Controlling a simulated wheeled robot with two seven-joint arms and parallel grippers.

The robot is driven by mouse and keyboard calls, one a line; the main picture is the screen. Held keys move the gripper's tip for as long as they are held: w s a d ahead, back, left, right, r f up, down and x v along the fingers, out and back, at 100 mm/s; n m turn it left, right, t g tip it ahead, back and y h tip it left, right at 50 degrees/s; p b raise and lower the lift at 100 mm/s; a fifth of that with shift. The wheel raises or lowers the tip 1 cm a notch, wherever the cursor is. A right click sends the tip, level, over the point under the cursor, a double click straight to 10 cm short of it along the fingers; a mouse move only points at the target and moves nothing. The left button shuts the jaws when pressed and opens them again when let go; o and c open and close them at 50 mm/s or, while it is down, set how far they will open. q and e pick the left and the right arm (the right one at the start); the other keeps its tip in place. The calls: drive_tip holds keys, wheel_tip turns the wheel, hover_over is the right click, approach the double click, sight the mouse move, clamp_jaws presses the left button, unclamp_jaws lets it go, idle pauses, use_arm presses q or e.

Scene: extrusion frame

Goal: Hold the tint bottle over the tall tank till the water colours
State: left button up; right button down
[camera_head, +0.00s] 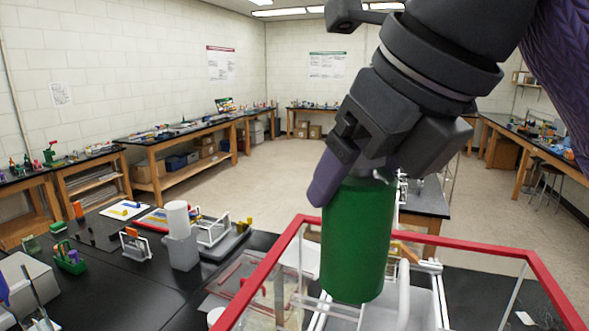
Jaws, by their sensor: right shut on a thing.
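My right gripper (350,180) comes down from the upper right and is shut on the top of a green cylinder, which looks like the tint bottle (357,240). The bottle hangs nearly upright, its lower end within the outline of a red-rimmed, clear-walled frame, which looks like the tall tank (452,234). I cannot tell whether the bottle is above the rim or below it. The bottle hides part of the tank, and I cannot make out water or its colour. My left gripper is not in view.
A black table (125,275) holds a grey block with a white cylinder (178,220), a green caddy (70,257) and small racks. A white tube (403,295) stands right of the bottle. Benches line the walls; the floor (265,190) between is clear.

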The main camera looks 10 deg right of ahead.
drive_tip(key=w+d+f+p, duration=0.1)
drive_tip(key=w+d, duration=0.2)
drive_tip(key=w, duration=0.2)
drive_tip(key=shift+w+d, duration=0.15)
drive_tip(key=shift+w, duration=0.15)
drive_tip(key=shift+s+f, duration=0.1)
idle(1.4)
drive_tip(key=s+a, duration=0.2)
drive_tip(key=s, duration=0.2)
drive_tip(key=s+a+r+b, duration=0.1)
drive_tip(key=s+a, duration=0.2)
drive_tip(key=s, duration=0.1)
drive_tip(key=s+a+r+b, duration=0.1)
drive_tip(key=s+a, duration=0.1)
drive_tip(key=s, duration=0.2)
drive_tip(key=shift+a, duration=0.2)
drive_tip(key=shift+w, duration=0.1)
